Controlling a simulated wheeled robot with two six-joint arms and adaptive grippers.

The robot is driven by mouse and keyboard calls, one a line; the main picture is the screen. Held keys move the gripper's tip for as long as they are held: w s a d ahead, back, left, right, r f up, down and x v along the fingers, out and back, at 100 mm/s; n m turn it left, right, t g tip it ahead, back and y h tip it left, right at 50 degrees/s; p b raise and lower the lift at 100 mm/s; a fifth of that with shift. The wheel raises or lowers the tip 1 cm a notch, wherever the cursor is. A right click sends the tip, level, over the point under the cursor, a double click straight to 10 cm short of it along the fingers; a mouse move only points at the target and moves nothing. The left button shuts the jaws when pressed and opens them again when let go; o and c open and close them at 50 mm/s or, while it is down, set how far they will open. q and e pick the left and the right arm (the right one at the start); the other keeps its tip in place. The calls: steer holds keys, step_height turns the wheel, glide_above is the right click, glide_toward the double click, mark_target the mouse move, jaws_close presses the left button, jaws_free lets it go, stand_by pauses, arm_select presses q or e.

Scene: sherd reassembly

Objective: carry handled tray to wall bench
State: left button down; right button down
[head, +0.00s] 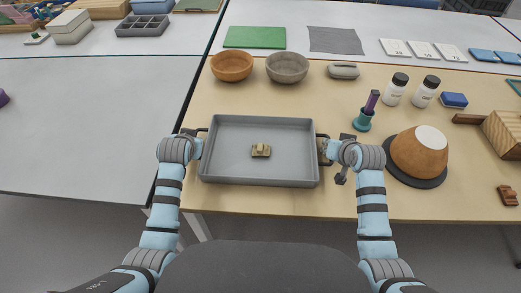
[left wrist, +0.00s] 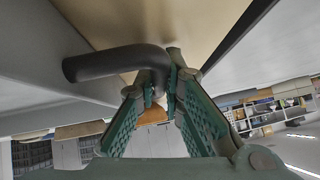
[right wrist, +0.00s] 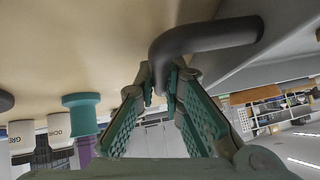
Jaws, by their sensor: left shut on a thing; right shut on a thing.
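The grey handled tray (head: 230,170) is in the middle of the head view, over the front part of the wooden-topped table. A small tan-yellow object (head: 261,150) sits on its floor. My left gripper (head: 200,137) is at the tray's left side. In the left wrist view its green fingers (left wrist: 165,85) are shut on a dark, bent handle (left wrist: 115,62). My right gripper (head: 326,148) is at the tray's right side. In the right wrist view its fingers (right wrist: 162,85) are shut on the other dark handle (right wrist: 215,36). I cannot tell whether the tray touches the table.
Behind the tray stand an orange bowl (head: 232,66) and a grey bowl (head: 287,67). To its right are a teal stand (head: 363,120), white bottles (head: 396,89) and a large brown vessel (head: 418,152) on a dark disc. A white table (head: 90,120) to the left is mostly clear.

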steer(key=shift+r, duration=0.1)
